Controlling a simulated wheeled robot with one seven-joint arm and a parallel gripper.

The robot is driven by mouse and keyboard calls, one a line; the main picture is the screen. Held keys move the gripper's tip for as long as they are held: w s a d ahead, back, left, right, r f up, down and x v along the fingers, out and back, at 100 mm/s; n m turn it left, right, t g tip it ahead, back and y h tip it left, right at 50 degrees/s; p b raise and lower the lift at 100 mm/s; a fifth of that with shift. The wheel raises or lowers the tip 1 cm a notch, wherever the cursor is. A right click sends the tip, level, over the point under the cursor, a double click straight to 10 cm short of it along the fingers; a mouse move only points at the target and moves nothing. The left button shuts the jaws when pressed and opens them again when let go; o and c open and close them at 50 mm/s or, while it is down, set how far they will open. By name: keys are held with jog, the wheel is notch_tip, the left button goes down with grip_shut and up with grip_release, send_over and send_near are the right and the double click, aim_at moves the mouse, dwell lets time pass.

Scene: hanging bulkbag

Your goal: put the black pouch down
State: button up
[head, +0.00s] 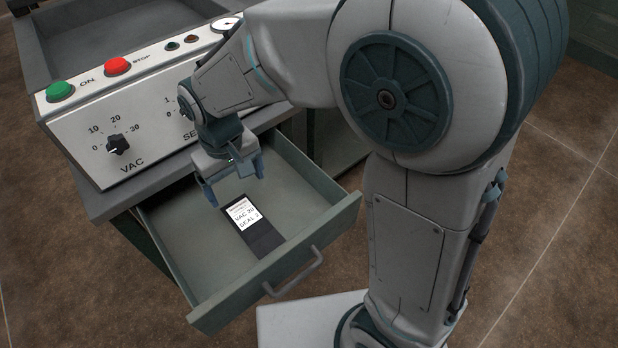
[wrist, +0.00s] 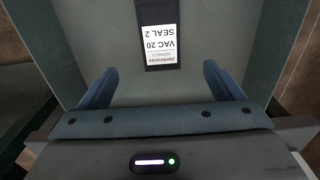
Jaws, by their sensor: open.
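The black pouch (head: 264,240) lies flat on the floor of the open drawer (head: 190,236). It bears a white label reading "VAC 20 SEAL 2". In the wrist view the pouch (wrist: 160,66) shows at the top middle, beyond my fingertips, with its far end cut off by the frame. My gripper (head: 235,190) is open and empty above the drawer, behind the pouch's labelled end in the head view. In the wrist view the two blue fingers of my gripper (wrist: 160,85) are wide apart, and neither touches the pouch.
The drawer's front has a grey handle (head: 294,274). Above the drawer is a machine panel (head: 150,105) with a green ON button (head: 61,91), a red STOP button (head: 117,66) and a black VAC knob (head: 118,145). The drawer floor around the pouch is bare.

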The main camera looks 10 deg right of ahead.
jog(key=s+d+r+m, duration=0.1)
jog(key=s+d+m, duration=0.2)
jog(key=d, duration=0.8)
jog(key=s+d+r+m+t, duration=0.1)
jog(key=s+d+r+m, duration=0.1)
jog(key=d, duration=1)
jog(key=shift+s+m, duration=0.6)
jog(key=shift+s, duration=0.5)
jog(key=shift+r, duration=0.1)
